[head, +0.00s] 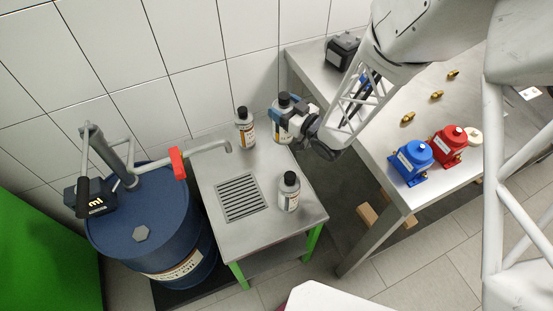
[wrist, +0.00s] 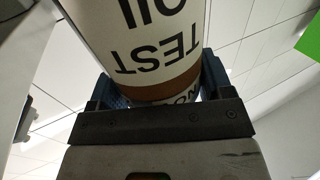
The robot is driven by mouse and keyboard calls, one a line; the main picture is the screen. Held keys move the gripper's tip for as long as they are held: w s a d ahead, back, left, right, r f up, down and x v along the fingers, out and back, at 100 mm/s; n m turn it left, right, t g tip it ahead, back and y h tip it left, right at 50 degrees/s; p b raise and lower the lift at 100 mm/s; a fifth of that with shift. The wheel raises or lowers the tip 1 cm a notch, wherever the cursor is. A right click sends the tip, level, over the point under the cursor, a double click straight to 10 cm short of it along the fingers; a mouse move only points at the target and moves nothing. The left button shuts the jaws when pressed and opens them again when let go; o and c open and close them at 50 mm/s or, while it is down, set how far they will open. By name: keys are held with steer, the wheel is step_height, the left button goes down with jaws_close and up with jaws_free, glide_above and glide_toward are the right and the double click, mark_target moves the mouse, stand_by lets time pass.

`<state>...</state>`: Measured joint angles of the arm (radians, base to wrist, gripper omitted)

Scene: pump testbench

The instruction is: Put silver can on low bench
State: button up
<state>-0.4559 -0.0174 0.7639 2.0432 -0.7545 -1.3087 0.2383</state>
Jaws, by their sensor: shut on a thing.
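The low bench (head: 268,222) is a small steel table with green legs and a drain grate, left of centre in the head view. My gripper (head: 288,120) is shut around a silver can with a black cap (head: 280,131), at the bench's back right side. I cannot tell whether its base touches the bench top. In the wrist view the can (wrist: 150,40) fills the space between the blue finger pads, and its label reads TEST OIL upside down. Two similar cans stand upright on the bench, one at the back (head: 245,130) and one at the front right (head: 289,193).
A blue oil drum (head: 160,230) with a hand pump stands left; its red-banded spout (head: 205,150) reaches over the bench. A higher steel table (head: 385,195) at right bears a blue pump (head: 412,162), a red pump (head: 447,146) and brass fittings (head: 436,95). The bench's front left is clear.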

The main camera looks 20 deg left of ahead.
mark_target(283, 138)
steer(key=shift+f, duration=2.15)
steer(key=shift+f, duration=2.9)
steer(key=shift+f, duration=2.2)
steer(key=o, duration=1.4)
steer(key=shift+d, duration=0.1)
